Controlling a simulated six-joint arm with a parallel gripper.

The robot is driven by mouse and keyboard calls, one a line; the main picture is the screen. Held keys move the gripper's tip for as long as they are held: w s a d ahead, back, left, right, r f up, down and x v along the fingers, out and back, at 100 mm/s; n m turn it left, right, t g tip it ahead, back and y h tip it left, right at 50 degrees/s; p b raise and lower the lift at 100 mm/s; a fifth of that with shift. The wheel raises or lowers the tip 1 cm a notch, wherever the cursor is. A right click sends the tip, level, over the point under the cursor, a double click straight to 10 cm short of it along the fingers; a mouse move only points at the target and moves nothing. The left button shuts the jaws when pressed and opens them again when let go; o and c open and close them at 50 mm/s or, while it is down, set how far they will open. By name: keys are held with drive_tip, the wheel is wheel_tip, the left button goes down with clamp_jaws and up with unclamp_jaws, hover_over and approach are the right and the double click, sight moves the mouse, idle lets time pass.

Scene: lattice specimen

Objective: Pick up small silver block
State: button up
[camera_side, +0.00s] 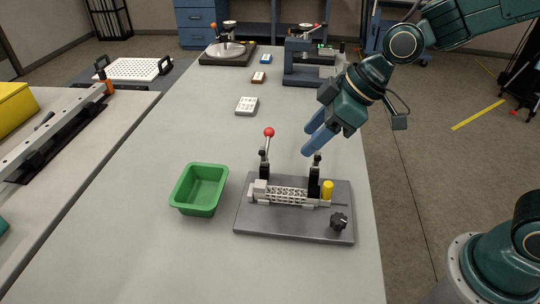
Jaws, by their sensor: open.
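A small silver block (286,194) with a lattice pattern lies in the fixture on the dark grey base plate (265,226), in the front middle of the table. The fixture has a lever with a red ball knob, dark upright clamps, a yellow cylinder at its right and a black knob at the front right. My gripper (308,139) is open and empty, its blue fingers pointing down-left above and behind the right clamp. It is apart from the block. The clamps stand close around the block's ends.
A green bin (199,189) stands left of the fixture and looks empty. A pale square plate (247,106) lies farther back. Instruments (302,75) and a round-topped device (228,52) stand at the far end. The table between is mostly clear.

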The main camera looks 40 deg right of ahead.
drive_tip(key=shift+w+a+f, duration=0.35)
drive_tip(key=shift+a+f, duration=0.05)
drive_tip(key=shift+a, duration=0.2)
drive_tip(key=shift+f, duration=0.1)
approach(262, 184)
drive_tip(key=shift+w+d+x, duration=0.1)
drive_tip(key=shift+x, duration=0.6)
drive_tip(key=shift+w+d+x, duration=0.1)
drive_tip(key=shift+x, duration=0.65)
drive_tip(key=shift+x, duration=2.55)
drive_tip(key=shift+s+a, duration=0.15)
drive_tip(key=c, duration=1.1)
